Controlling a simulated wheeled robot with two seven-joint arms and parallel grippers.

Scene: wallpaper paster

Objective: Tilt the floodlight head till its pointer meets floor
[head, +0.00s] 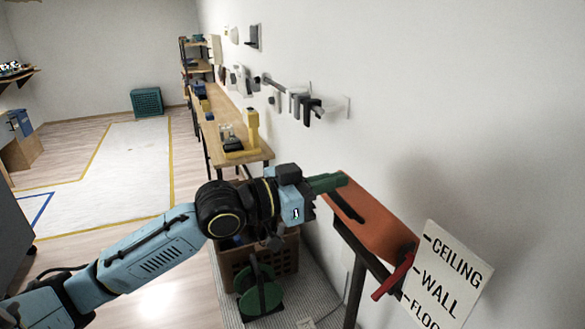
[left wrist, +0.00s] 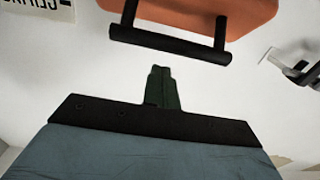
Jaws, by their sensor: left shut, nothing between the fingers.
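The floodlight head (head: 378,218) is an orange body on a dark stand (head: 355,285) by the right wall. Its black handle bar (head: 345,204) also shows in the left wrist view (left wrist: 168,44). A red pointer (head: 393,277) sits at its near end, beside a white sign (head: 447,276) marked CEILING, WALL and FLOOR, the last cut off. Which mark it meets I cannot tell. My left gripper (head: 328,182) has green fingers, shut and empty, close to the head's far end. In the left wrist view the fingertips (left wrist: 161,70) appear just short of the handle, apart from it.
A brown crate (head: 235,272) and a green reel (head: 259,292) stand below my left forearm. A workbench (head: 225,130) with a yellow tool (head: 251,130) runs along the wall. Hooks and tools (head: 300,100) hang above. The floor at left is open.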

